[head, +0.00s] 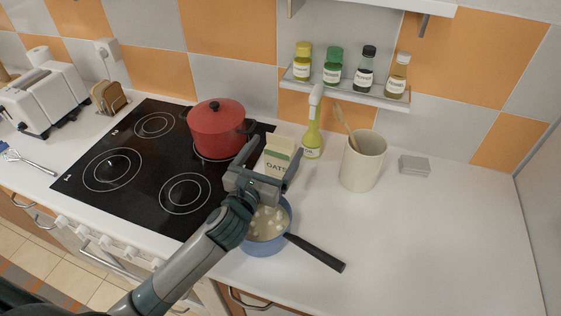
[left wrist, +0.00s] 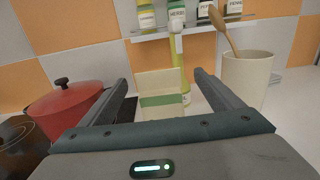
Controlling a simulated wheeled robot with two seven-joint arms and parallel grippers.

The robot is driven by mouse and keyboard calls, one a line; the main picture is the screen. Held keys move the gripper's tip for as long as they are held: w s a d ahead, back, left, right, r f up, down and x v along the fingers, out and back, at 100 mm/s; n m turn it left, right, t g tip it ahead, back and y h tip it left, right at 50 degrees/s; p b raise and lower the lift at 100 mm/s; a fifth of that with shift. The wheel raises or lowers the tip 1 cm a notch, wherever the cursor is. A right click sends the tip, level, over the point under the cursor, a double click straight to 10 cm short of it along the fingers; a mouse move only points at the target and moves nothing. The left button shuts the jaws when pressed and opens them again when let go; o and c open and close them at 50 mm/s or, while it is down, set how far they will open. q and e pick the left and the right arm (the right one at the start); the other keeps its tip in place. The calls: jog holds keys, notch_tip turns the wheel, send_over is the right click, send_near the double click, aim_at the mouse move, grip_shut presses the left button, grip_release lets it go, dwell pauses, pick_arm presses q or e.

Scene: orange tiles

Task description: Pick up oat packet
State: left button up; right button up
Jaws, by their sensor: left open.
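The oat packet (head: 278,155) is a cream carton with a green band and "OATS" lettering, standing upright on the counter behind the blue pan. In the head view my left gripper (head: 275,172) is in front of it and hides its lower part. In the left wrist view the packet (left wrist: 160,95) shows between the two open fingers of my left gripper (left wrist: 163,90). The fingers point toward it, with gaps on both sides. I cannot tell how far the fingertips reach alongside it. My right gripper is not in view.
A blue pan (head: 262,246) with pale contents sits below my left gripper, its black handle pointing right. A red pot (head: 217,130) is on the hob to the left. An oil bottle (head: 312,140) and utensil crock (head: 361,165) stand right of the packet. The right counter is mostly clear.

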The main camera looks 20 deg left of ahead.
aim_at(280, 136)
pick_arm(q)
jog(key=w, duration=0.1)
jog(key=w+p, duration=0.1)
jog(key=w, duration=0.1)
jog(key=w+p, duration=0.1)
jog(key=shift+w+r, duration=0.25)
jog(key=shift+r, duration=0.05)
jog(key=shift+w+f, duration=0.15)
jog(key=shift+w, duration=0.2)
jog(key=c, duration=1.8)
jog(key=shift+r, duration=0.25)
